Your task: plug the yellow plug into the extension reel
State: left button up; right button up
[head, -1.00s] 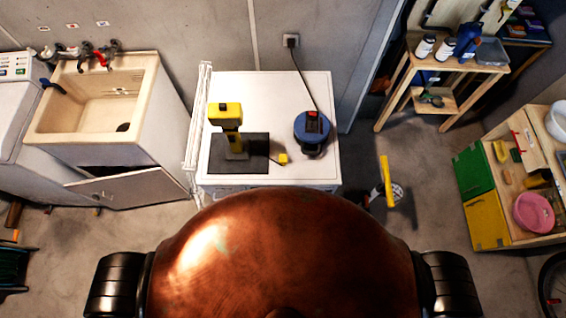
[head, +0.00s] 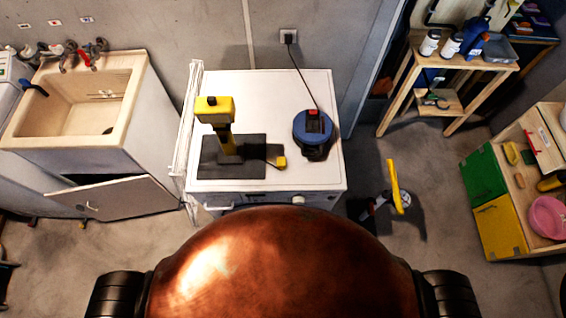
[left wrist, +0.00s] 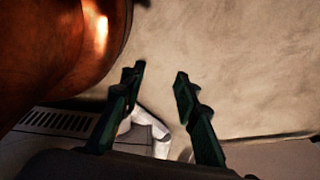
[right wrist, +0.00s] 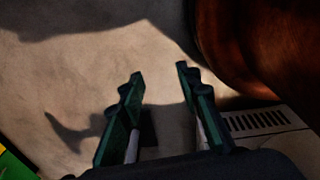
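The yellow plug (head: 280,162) lies on the white machine top, at the right edge of a dark mat (head: 210,170). A yellow and black device (head: 217,112) stands upright on the mat; a dark cord seems to run from it to the plug. The blue and black extension reel (head: 312,128) stands to the right of the plug, apart from it. My left gripper (left wrist: 160,72) is open and empty over bare floor. My right gripper (right wrist: 158,70) is also open and empty over the floor. Neither gripper shows in the head view.
The white machine top (head: 270,90) has free room at the back. The reel's cord runs to a wall socket (head: 288,36). A sink (head: 85,95) stands left, its cabinet door (head: 115,198) ajar. A yellow-handled object (head: 395,185) stands on the floor right. Shelves (head: 470,66) stand beyond.

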aim_at(310, 133)
jog(key=z, duration=1.55)
jog(key=k, duration=1.15)
jog(key=u, duration=1.85)
jog(key=i, duration=0.5)
jog(key=z, duration=0.05)
